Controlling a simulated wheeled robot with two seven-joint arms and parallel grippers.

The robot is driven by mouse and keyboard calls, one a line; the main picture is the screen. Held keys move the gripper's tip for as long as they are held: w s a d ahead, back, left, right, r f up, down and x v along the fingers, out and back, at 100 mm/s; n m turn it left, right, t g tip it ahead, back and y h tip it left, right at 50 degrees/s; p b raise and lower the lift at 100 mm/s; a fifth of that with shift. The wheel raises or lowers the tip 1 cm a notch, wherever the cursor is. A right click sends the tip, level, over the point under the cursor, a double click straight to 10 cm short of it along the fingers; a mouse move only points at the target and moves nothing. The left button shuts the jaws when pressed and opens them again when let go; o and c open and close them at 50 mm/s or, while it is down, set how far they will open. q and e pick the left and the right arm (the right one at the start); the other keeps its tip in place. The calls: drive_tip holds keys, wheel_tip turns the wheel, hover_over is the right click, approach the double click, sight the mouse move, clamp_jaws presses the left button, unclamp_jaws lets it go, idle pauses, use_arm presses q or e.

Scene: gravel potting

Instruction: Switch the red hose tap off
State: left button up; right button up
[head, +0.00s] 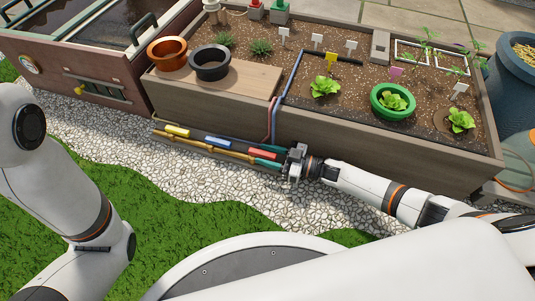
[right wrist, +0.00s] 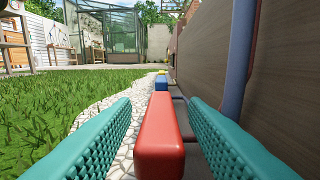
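The red hose tap's handle (head: 262,153) is a block-shaped red lever low along the front of the wooden planter. It lies roughly in line with the pipe run, like the other levers. In the right wrist view the red handle (right wrist: 160,140) fills the middle, pointing away from the camera. My right gripper (head: 266,155) is open, with one teal finger on each side of the red handle. In the right wrist view a gap shows between each finger of the right gripper (right wrist: 160,112) and the handle. My left arm shows at the left, but its gripper is out of view.
A blue lever (head: 217,142) and a yellow lever (head: 177,131) lie left of the red one. A brass-coloured pipe (head: 200,145) runs alongside. The planter wall (head: 370,140) rises close behind. Pale gravel (head: 150,160) and grass lie in front, open.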

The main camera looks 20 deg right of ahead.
drive_tip(key=p+v, duration=0.4)
drive_tip(key=v, duration=0.6)
drive_tip(key=shift+s+d, duration=0.1)
drive_tip(key=shift+d, duration=0.05)
drive_tip(key=shift+p+v, duration=0.35)
drive_tip(key=shift+v, duration=0.45)
